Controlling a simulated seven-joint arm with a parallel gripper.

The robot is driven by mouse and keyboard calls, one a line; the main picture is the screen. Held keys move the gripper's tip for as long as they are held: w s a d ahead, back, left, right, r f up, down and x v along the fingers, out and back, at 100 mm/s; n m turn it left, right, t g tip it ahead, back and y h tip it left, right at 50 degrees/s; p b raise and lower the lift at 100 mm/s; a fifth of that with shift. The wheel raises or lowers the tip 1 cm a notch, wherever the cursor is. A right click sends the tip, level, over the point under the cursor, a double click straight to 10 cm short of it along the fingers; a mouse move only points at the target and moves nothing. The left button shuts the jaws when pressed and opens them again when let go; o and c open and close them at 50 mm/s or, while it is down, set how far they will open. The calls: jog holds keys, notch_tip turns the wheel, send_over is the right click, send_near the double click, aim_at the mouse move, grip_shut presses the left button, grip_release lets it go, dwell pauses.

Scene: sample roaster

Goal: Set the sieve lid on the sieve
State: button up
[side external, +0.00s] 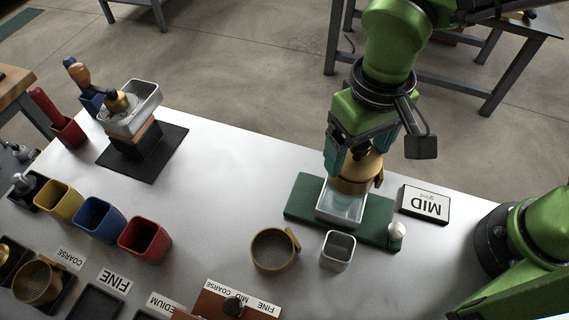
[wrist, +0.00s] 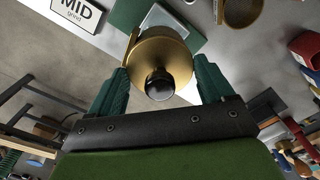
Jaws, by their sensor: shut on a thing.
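The sieve lid (wrist: 150,52) is a round brass piece with a black knob (wrist: 158,84) facing the wrist camera. My gripper (wrist: 160,72) is shut on it, with a green finger at each side. In the side external view, my gripper (side external: 352,152) points down over a brass sieve body (side external: 355,185) with a side handle, above a pale pan (side external: 341,208) on a green base (side external: 300,202). The brass parts overlap there. I cannot tell whether the lid is seated on the sieve or apart from it.
An open brass ring sieve (side external: 273,262) and a small pale cup (side external: 338,251) stand in front of the base. A MID sign (side external: 425,204) lies to its right. Coloured cups, including a red one (side external: 146,240), stand at left. The table's middle is clear.

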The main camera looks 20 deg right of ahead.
jog(key=shift+f, duration=0.2)
jog(key=o, duration=0.9)
jog(key=shift+o, duration=0.2)
notch_tip(320, 180, up, 17)
jog(key=shift+w+f, duration=0.1)
jog(key=shift+f, duration=0.05)
